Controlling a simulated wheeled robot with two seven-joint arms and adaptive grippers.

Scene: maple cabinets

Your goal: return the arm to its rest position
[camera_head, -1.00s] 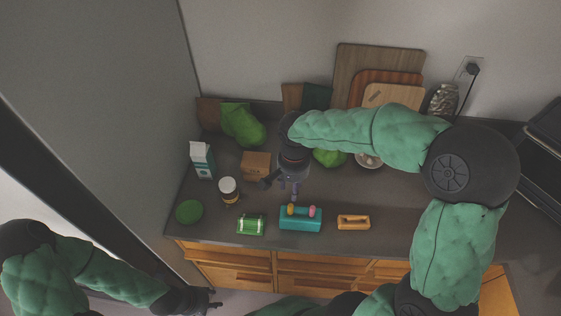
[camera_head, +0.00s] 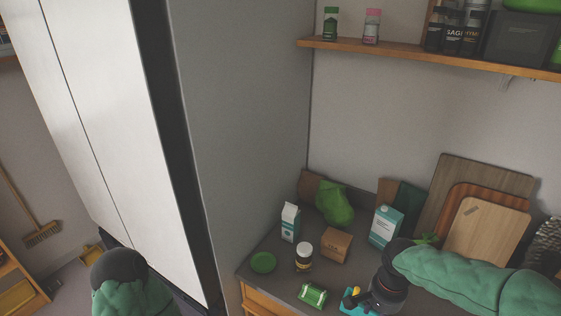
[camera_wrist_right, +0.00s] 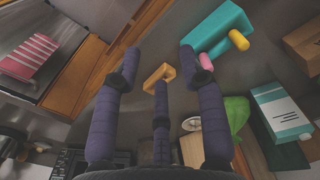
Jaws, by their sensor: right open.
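My right arm comes in from the right in the head view. Its dark wrist and gripper (camera_head: 378,298) hang over the counter beside the teal block (camera_head: 355,300), partly covering it; the fingertips are not clear there. In the right wrist view the purple fingers of the right gripper (camera_wrist_right: 160,68) are spread wide with nothing held between them. A small orange frame-shaped item (camera_wrist_right: 158,77) shows beyond them, apparently on the counter. Of my left arm only a green and black part shows at the lower left of the head view; its gripper is out of view.
The counter holds a milk carton (camera_head: 290,222), a jar (camera_head: 304,257), a brown box (camera_head: 336,245), a teal carton (camera_head: 386,226), a green disc (camera_head: 263,262) and a green item (camera_head: 312,295). Cutting boards (camera_head: 487,232) lean at the wall. A tall grey panel (camera_head: 250,120) stands left; a shelf (camera_head: 420,58) hangs above.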

